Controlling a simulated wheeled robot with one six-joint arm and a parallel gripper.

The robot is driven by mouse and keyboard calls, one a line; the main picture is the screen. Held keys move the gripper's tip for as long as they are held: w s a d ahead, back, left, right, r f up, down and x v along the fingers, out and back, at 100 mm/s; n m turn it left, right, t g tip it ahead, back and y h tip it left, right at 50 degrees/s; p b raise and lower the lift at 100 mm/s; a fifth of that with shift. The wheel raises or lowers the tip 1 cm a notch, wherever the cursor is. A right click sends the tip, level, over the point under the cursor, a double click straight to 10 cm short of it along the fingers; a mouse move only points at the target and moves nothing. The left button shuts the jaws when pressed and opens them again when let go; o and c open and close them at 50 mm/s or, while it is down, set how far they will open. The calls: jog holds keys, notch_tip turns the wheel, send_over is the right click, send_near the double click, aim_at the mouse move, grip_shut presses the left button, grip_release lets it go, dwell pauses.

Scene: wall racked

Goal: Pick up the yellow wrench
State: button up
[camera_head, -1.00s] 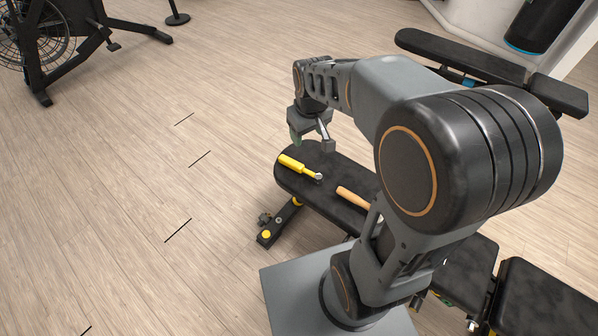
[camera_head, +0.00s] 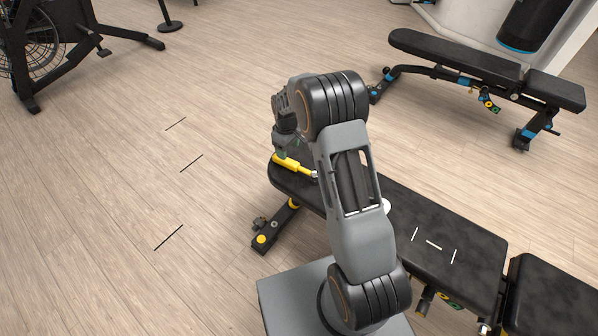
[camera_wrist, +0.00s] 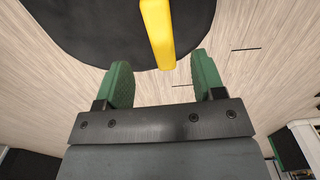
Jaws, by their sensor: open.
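The yellow wrench (camera_head: 292,164) lies on the black padded bench (camera_head: 455,230), near the bench's far-left end. Its handle points left and its grey head points right, close to my arm. In the wrist view the yellow handle (camera_wrist: 157,35) shows ahead of the fingers, between their lines and a little right of centre. In the head view my gripper (camera_head: 281,150) is just above and behind the wrench handle, partly hidden by my wrist.
My arm covers the middle of the bench. A white round object (camera_head: 386,205) peeks out at the arm's right side. White marks lie on the bench pad. A second bench (camera_head: 460,62) stands at the back right, an exercise machine (camera_head: 60,50) at the back left. The left floor is clear.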

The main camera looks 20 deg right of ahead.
aim_at(288, 161)
jog(key=shift+a+f+b, duration=0.1)
jog(key=shift+f+b, duration=1.3)
jog(key=shift+f, duration=2.45)
jog(key=shift+c, duration=0.3)
jog(key=c, duration=1)
grip_shut()
jog(key=shift+w+r, duration=0.1)
jog(key=shift+r, duration=0.05)
